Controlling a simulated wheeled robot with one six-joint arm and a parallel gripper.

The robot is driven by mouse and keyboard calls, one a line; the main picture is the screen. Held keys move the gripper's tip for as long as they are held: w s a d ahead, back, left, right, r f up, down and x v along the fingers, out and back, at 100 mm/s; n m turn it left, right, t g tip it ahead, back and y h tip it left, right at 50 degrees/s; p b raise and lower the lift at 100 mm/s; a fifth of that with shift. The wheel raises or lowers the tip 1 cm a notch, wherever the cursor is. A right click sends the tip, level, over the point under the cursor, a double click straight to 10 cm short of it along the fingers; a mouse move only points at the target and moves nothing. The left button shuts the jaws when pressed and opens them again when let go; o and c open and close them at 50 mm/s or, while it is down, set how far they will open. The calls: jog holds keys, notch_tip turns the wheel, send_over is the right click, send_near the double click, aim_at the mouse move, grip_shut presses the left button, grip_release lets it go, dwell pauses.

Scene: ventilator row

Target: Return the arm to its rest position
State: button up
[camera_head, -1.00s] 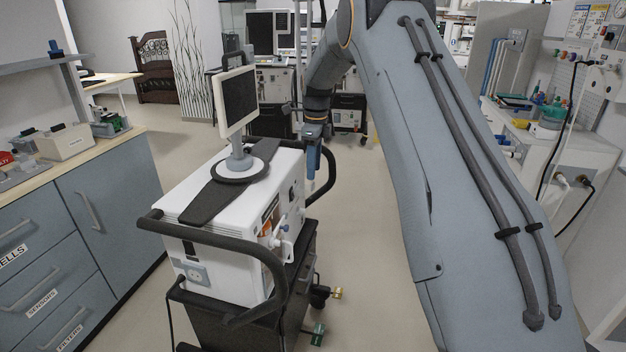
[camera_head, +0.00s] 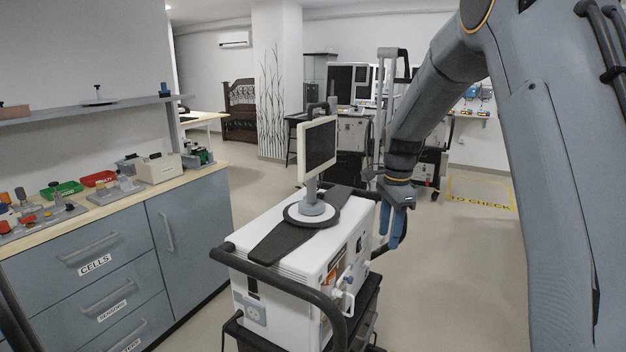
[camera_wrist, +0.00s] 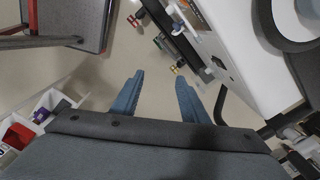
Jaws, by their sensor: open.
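My gripper (camera_head: 394,232) hangs from the raised arm, just right of the white ventilator (camera_head: 290,240) in the head view. In the wrist view my gripper (camera_wrist: 158,97) points at the floor, its two blue fingers apart with nothing between them. The ventilator (camera_wrist: 262,65) also shows at the right of the wrist view, apart from the fingers. The arm is bent, with its upper part filling the right of the head view.
The ventilator stands on a dark cart with a black handle rail (camera_head: 285,292) and a screen (camera_head: 318,150). A blue drawer counter (camera_head: 95,262) is at left. Floor at right is clear, with a yellow "TO CHECK" marking (camera_head: 481,198). More ventilators (camera_head: 352,135) stand behind.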

jog(key=s+a+f+n, duration=0.1)
jog(key=s+f+n, duration=0.1)
jog(key=s+n, duration=0.6)
jog(key=s+a+f+n, duration=0.1)
jog(key=s+n, duration=0.7)
jog(key=s, duration=1.3)
jog(key=shift+s+a+f, duration=0.2)
jog(key=shift+a+f, duration=0.15)
jog(key=shift+f, duration=0.3)
